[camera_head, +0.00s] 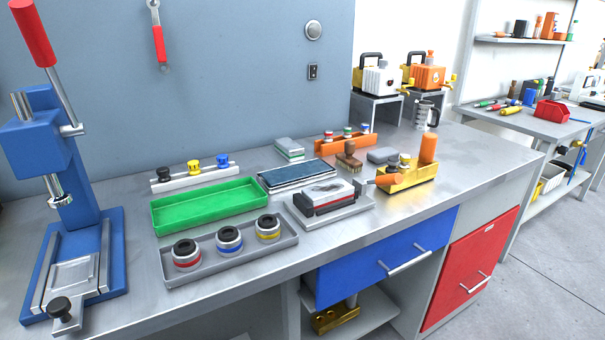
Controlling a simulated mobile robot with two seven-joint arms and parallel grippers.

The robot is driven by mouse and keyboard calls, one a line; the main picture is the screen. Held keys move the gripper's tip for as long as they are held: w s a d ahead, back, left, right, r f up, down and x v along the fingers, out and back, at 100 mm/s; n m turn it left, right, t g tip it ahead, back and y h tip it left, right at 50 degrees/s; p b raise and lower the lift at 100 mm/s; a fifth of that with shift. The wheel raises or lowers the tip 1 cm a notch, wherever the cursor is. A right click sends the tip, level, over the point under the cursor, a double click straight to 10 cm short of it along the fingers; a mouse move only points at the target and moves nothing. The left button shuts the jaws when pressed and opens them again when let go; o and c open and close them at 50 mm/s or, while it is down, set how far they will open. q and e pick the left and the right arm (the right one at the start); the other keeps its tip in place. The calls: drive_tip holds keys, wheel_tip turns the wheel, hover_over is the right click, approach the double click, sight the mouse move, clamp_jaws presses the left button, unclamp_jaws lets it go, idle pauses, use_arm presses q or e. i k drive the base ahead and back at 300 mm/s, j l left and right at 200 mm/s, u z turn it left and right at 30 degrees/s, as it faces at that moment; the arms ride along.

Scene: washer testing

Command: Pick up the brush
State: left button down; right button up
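A small brown brush (348,157) with a knobbed handle stands on the metal workbench (420,190), right of the middle of the view. It appears upright, bristles down. It is behind a grey and red block fixture (325,194), in front of an orange rack (342,141) and to the left of a grey rounded block (382,155). Neither of my grippers is in view.
A yellow holder (408,179) with an orange cylinder is at the brush's right. A dark blue flat pad (297,174), a green tray (207,206) and a grey tray (222,263) with three round jars lie left. A blue press (75,220) stands far left.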

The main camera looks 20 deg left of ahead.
sight(345, 160)
drive_tip(key=i+l+z, duration=0.15)
drive_tip(key=i+l, duration=0.65)
drive_tip(key=l, duration=0.1)
